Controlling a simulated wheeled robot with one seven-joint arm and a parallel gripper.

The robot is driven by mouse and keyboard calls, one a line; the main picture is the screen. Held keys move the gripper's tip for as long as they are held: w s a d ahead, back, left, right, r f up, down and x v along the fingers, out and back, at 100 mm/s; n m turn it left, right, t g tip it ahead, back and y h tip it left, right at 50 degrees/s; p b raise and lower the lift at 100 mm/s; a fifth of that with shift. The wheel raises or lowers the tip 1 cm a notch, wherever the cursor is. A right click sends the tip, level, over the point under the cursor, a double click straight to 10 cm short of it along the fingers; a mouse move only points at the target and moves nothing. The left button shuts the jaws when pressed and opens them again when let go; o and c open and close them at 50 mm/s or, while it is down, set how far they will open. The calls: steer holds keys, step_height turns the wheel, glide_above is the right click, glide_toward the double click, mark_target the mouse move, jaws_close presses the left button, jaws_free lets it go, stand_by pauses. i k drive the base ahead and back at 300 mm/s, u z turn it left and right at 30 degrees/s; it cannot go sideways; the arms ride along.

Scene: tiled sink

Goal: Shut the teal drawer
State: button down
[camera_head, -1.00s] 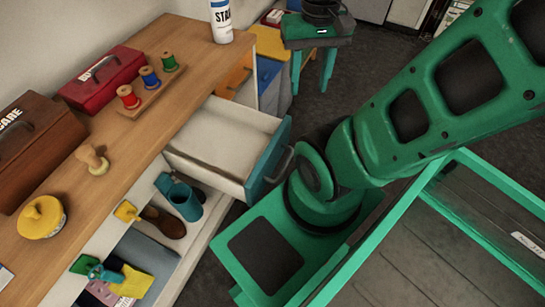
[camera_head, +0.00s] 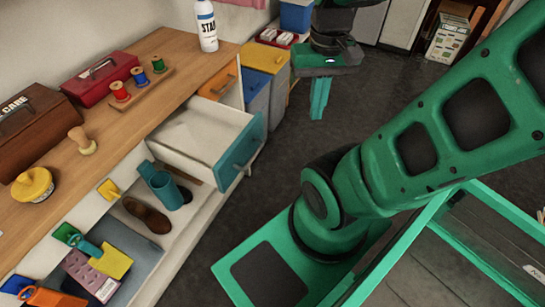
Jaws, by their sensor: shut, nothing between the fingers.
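The teal drawer (camera_head: 241,154) is pulled out from under the wooden counter, with its pale inside showing and empty. Its teal front has a bar handle (camera_head: 243,158) and faces right and toward me. My gripper (camera_head: 318,116) points down at the upper middle, above the dark floor. It is shut and empty, to the right of the drawer and farther back, clear of the drawer front.
Coloured bins (camera_head: 262,62) stand behind the drawer. Dark floor lies clear to its right.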

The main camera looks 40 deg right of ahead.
mark_target(209, 141)
steer(key=z, duration=1.3)
steer(key=k, duration=1.6)
steer(key=u, duration=1.3)
steer(key=i, duration=1)
